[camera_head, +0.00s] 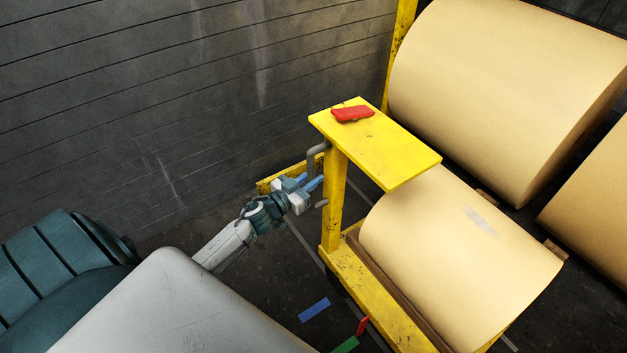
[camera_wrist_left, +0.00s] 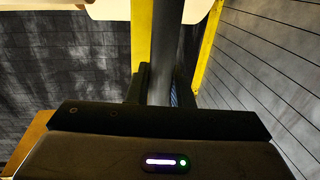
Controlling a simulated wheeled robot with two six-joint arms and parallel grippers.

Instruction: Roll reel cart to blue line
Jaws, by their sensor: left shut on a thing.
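The yellow reel cart (camera_head: 334,200) stands right of centre in the head view and carries a large tan paper reel (camera_head: 450,255). A grey bar handle (camera_head: 311,160) is fixed to the left side of its post. My left gripper (camera_head: 316,184) is shut on this handle; the wrist view shows the dark upright bar (camera_wrist_left: 163,55) between the fingers, beside the yellow post (camera_wrist_left: 142,40). A short blue line (camera_head: 314,310) lies on the floor in front of the cart's left side. My right gripper is not in view.
A red object (camera_head: 352,114) lies on the cart's yellow top plate (camera_head: 395,150). Red (camera_head: 362,326) and green (camera_head: 345,346) floor marks lie near the cart's lower edge. More large reels (camera_head: 510,80) stand behind at the right. A dark plank wall (camera_head: 190,90) closes the back left.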

